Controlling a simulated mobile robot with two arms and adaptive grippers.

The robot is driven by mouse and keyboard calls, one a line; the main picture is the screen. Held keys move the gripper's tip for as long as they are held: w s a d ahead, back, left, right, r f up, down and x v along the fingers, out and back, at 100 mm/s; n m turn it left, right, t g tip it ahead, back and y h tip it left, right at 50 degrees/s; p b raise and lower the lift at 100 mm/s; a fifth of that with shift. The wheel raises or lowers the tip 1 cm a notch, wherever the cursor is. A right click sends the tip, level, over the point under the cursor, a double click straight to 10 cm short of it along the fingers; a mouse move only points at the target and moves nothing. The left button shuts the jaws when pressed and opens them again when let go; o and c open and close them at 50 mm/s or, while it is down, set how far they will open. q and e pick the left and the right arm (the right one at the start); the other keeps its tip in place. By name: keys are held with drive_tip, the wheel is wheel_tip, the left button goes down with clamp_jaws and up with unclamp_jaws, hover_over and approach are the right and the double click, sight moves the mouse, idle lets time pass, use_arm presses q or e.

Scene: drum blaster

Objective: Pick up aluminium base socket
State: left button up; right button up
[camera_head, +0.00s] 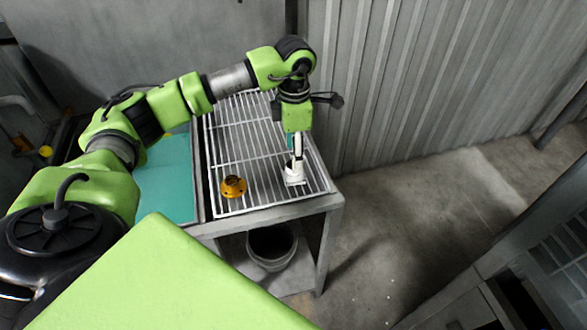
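My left gripper (297,150) points straight down at the right part of the barred rack (225,148). Directly under it, a small pale, silvery-white piece with a flat, squarish foot (294,181) sits at the rack, and it looks like the aluminium base socket. The fingertips overlap this piece in the picture, so I cannot tell whether they are closed on it. A gold-coloured flanged part (233,187) lies on the rack to the left, apart from the gripper. My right gripper is not in view.
The rack tops a grey metal table (271,213). A teal surface (172,178) adjoins it on the left. A dark bucket (271,246) stands below the table. A corrugated wall (430,80) rises behind. Open concrete floor lies to the right.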

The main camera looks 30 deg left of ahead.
use_arm(q)
drive_tip(key=f, duration=0.1)
drive_tip(key=f+p, duration=0.1)
drive_tip(key=f, duration=0.1)
drive_tip(key=shift+w+a+f+p, duration=0.1)
drive_tip(key=shift+w+a+p, duration=0.05)
drive_tip(key=shift+w+p, duration=0.15)
wheel_tip(320, 180, down, 2)
drive_tip(key=shift+a+f+p, duration=0.1)
drive_tip(key=shift+f+p, duration=0.15)
drive_tip(key=shift+p, duration=0.15)
drive_tip(key=shift+f, duration=0.5)
drive_tip(key=c, duration=1.3)
drive_tip(key=shift+w, duration=0.1)
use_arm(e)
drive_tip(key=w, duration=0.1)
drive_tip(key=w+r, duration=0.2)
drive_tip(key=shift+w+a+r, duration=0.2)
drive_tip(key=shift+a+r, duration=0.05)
